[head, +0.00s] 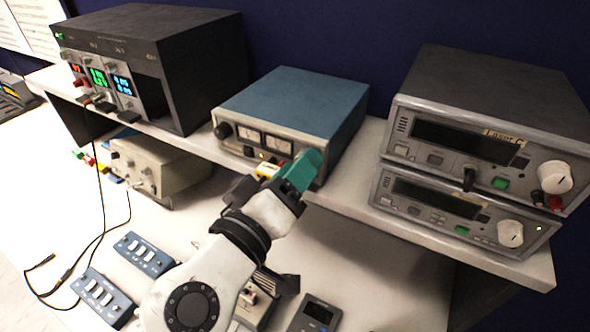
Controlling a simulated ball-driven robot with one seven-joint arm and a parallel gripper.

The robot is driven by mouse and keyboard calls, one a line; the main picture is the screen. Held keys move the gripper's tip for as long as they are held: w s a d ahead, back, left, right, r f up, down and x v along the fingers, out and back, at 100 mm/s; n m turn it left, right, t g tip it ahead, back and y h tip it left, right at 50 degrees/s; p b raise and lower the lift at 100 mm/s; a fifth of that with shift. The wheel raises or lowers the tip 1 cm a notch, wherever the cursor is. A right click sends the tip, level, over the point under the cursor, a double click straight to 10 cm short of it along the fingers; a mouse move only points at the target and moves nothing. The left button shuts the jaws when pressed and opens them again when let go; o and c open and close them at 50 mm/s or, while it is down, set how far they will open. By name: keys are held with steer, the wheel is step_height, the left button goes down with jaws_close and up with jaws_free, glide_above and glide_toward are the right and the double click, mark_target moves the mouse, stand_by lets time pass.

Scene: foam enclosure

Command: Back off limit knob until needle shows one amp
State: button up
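The blue-topped power supply (293,102) stands on the shelf at the middle. Its pale front has two small needle meters (264,138), too small to read. A black knob (223,130) is left of the meters, and a small lit yellow button (261,156) is below them. My gripper (303,170), with teal fingers, is at the right end of this front panel and covers that part. Any knob there is hidden, so I cannot tell which is the limit knob or whether the fingers touch one. The gap between the fingers does not show.
Two stacked grey instruments (470,150) with white knobs stand at right on the same shelf (345,200). A black rack unit (165,60) with lit displays is at left. A beige box (155,165), blue switch boxes (143,254) and cables are below.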

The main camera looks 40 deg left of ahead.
steer(key=shift+o, duration=0.2)
steer(key=shift+f, duration=0.1)
stand_by(0.4)
steer(key=s+d+m+b, duration=0.2)
steer(key=s+m+b, duration=0.4)
steer(key=s+m, duration=0.4)
steer(key=w+d+f+g+h, duration=0.2)
steer(key=w+d+f, duration=0.2)
steer(key=d+f, duration=0.3)
steer(key=w+d+f+g+h+p, duration=0.1)
steer(key=w+d+f+g+h, duration=0.1)
steer(key=d+f, duration=0.5)
steer(key=w+d+f+g+h, duration=0.1)
steer(key=w+d+f+g, duration=0.2)
steer(key=w+d+f, duration=0.4)
steer(key=shift+d+f+g+h, duration=0.3)
steer(key=shift+d+f+h, duration=0.15)
steer(key=shift+d, duration=1.4)
